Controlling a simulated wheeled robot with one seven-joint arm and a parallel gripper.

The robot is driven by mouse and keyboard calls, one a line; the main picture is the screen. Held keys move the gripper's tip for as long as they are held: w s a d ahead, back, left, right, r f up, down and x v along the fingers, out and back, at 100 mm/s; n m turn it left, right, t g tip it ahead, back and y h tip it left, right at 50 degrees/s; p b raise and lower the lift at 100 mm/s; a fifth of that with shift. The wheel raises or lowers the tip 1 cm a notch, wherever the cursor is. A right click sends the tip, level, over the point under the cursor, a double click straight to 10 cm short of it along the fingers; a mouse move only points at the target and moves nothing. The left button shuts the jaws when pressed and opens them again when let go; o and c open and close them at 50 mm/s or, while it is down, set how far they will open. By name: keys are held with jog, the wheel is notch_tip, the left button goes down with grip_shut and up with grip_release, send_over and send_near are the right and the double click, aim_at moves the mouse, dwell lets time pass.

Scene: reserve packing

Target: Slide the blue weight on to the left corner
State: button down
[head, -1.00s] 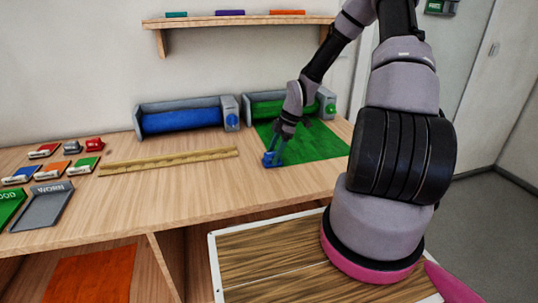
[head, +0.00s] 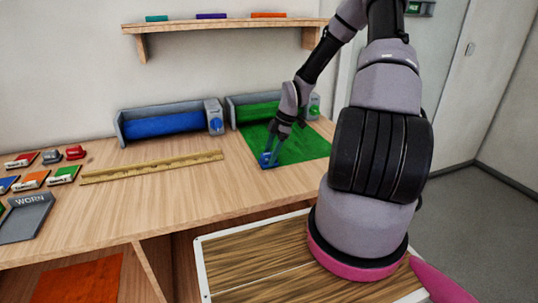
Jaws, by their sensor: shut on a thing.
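The blue weight (head: 266,160) is a small blue block with an upright part. It is at the near left corner of the green sheet (head: 302,148), which lies flat on the bench. My gripper (head: 272,151) reaches down from above and is shut on the weight's upper part. The fingers partly hide the weight. The weight seems to be at the level of the sheet, but I cannot tell exactly how much of it overlaps the corner.
A yellow ruler (head: 150,167) lies left of the sheet. Holders with a blue roll (head: 165,124) and a green roll (head: 258,111) stand behind. A grey WORN tray (head: 25,219) and several small labelled blocks are at the left. The bench front-centre is clear.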

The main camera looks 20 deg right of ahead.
grip_release()
jog(key=shift+r, duration=0.1)
